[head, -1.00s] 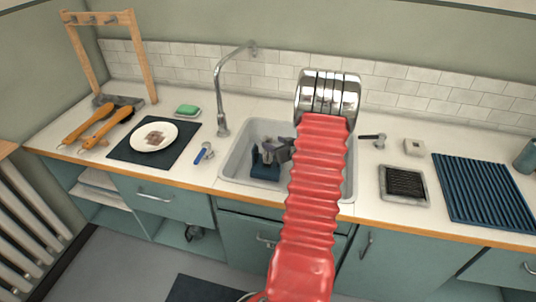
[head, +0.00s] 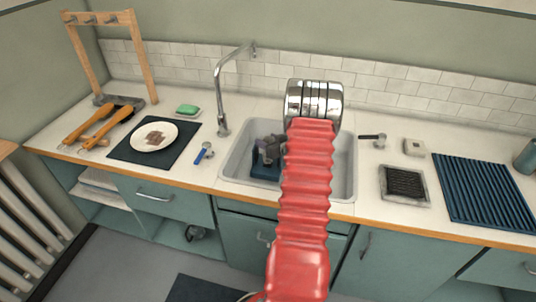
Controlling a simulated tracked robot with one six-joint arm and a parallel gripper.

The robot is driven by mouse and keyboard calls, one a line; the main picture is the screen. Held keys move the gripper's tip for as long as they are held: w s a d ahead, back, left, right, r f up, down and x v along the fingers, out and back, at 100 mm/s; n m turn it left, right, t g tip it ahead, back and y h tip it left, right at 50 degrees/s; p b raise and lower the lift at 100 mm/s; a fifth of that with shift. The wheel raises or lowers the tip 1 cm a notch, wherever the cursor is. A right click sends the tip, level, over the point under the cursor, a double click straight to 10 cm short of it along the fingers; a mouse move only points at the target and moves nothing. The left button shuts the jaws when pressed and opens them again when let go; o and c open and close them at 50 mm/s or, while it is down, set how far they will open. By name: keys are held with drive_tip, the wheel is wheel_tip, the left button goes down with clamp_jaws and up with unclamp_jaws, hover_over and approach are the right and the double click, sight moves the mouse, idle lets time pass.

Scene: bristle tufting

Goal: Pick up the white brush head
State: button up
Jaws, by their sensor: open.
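A small white block (head: 414,147), which looks like the white brush head, lies on the counter right of the sink, near the wall tiles. My red ribbed arm rises across the sink to a shiny metal joint. My gripper (head: 268,151) shows as grey-purple jaws low over the left part of the sink, left of the arm and well apart from the white block. It is open; I cannot see clearly between its jaws. A dark blue block (head: 262,168) sits in the sink just under it, partly hidden; I cannot tell whether they touch.
The sink (head: 232,168) has a tall faucet (head: 219,95) at its back left. A framed black bristle pad (head: 405,184) and a blue ribbed mat (head: 485,190) lie at right. A plate (head: 154,136), green sponge (head: 188,110) and wooden-handled brushes (head: 95,122) are at left.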

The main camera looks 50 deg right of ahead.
drive_tip(key=shift+c, duration=0.4)
clamp_jaws()
idle(0.5)
